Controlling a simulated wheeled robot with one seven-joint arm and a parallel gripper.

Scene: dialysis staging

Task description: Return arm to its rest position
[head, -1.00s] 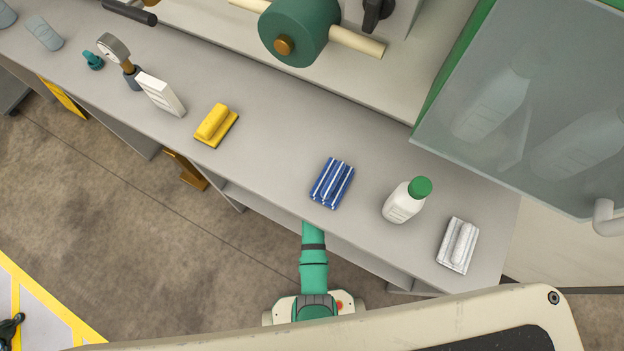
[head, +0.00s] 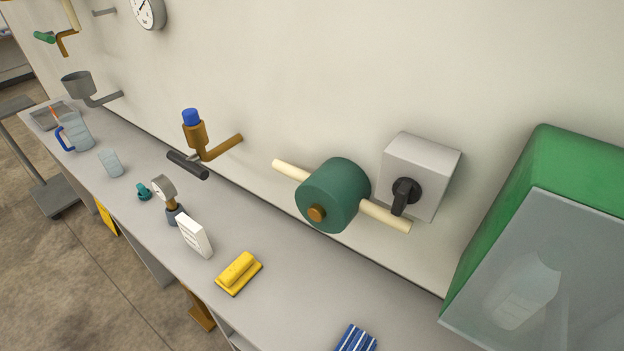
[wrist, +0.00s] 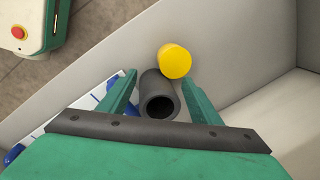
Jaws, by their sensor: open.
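My gripper (wrist: 160,82) shows only in the wrist view; its two green fingers are spread apart. A dark grey hollow tube (wrist: 159,98) appears between the fingers, its open end facing the camera. Whether it touches either finger is unclear. A round yellow thing (wrist: 174,61) is just past the tube, near the fingertips. My arm is outside the head view.
Pale panels (wrist: 235,55) surround the gripper on the right. A white and blue item (wrist: 88,103) lies partly hidden at left.

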